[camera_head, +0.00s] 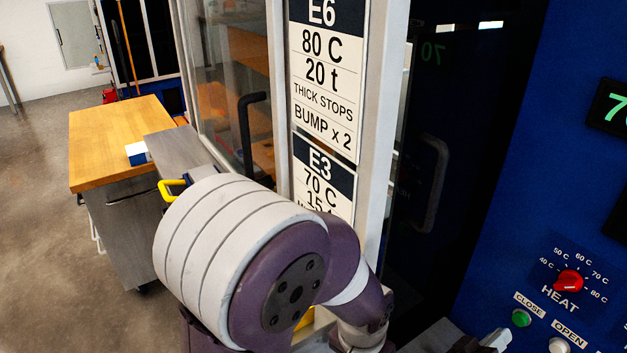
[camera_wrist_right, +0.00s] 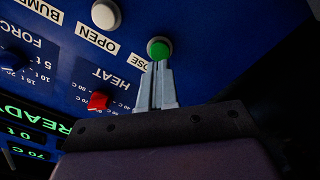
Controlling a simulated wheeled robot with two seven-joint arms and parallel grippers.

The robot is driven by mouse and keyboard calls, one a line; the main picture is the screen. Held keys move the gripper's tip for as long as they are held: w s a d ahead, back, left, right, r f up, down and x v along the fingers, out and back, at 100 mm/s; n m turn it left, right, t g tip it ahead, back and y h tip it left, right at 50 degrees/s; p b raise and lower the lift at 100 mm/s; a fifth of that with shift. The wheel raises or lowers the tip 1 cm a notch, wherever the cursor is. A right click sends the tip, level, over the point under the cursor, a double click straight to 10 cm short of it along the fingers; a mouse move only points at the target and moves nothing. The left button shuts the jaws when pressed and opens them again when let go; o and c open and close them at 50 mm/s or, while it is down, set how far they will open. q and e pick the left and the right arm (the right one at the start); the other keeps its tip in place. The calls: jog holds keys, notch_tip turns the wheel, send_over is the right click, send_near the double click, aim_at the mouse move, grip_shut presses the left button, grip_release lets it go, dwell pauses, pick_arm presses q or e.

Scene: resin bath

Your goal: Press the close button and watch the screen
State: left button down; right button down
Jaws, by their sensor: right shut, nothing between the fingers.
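The green CLOSE button (camera_head: 521,318) is on the blue panel at the lower right of the head view. It also shows in the right wrist view (camera_wrist_right: 159,48), straight beyond my fingertips. My right gripper (camera_head: 499,339) is shut and empty, its tips just short of the button in the head view. In the right wrist view my gripper (camera_wrist_right: 161,66) overlaps the button's lower edge; I cannot tell whether it touches. The screen (camera_wrist_right: 30,135) reads READY, 0 t and 70 C in the wrist view; its corner (camera_head: 612,106) shows in the head view. My left gripper is out of view.
A white OPEN button (camera_head: 559,345) sits beside the green one, below the red HEAT knob (camera_head: 569,281). A dark door with a handle (camera_head: 432,185) stands left of the panel. Instruction signs (camera_head: 325,75) hang on a post. A wood-topped bench (camera_head: 115,135) is far left.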

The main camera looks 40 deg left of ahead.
dwell(0.5)
jog(key=shift+b+x, duration=0.4)
jog(key=shift+x, duration=1.85)
jog(key=p, duration=0.2)
send_near(518, 321)
jog(key=w, duration=0.3)
jog(key=shift+s+d+r, duration=0.1)
jog(key=shift+s+d, duration=0.1)
jog(key=shift+d, duration=0.25)
dwell(2.6)
